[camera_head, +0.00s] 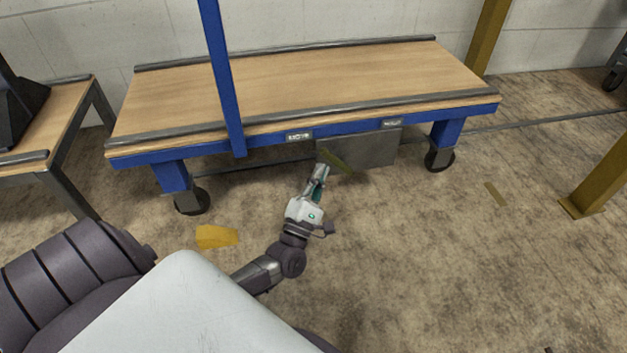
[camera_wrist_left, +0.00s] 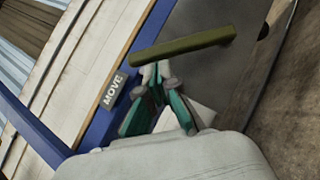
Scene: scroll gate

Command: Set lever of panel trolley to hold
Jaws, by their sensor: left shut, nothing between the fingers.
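The panel trolley (camera_head: 290,85) has a wood top, a blue frame and dark wheels. Below its front rail is a grey plate (camera_head: 372,149) with an olive lever (camera_head: 341,163), tilted, its upper left end nearer the MOVE label (camera_head: 299,136). A second label (camera_head: 392,124), too small to read, sits further right on the rail. My left gripper (camera_head: 321,168) is shut and empty, its tips at the lever. In the left wrist view the lever (camera_wrist_left: 185,46) crosses just beyond the closed fingertips (camera_wrist_left: 155,70); I cannot tell whether they touch. My right gripper is not in view.
A blue upright (camera_head: 223,80) rises at the trolley's front. A wooden bench (camera_head: 40,118) stands at the left. A yellow post (camera_head: 600,180) stands at the right. A yellow patch (camera_head: 216,236) lies on the floor.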

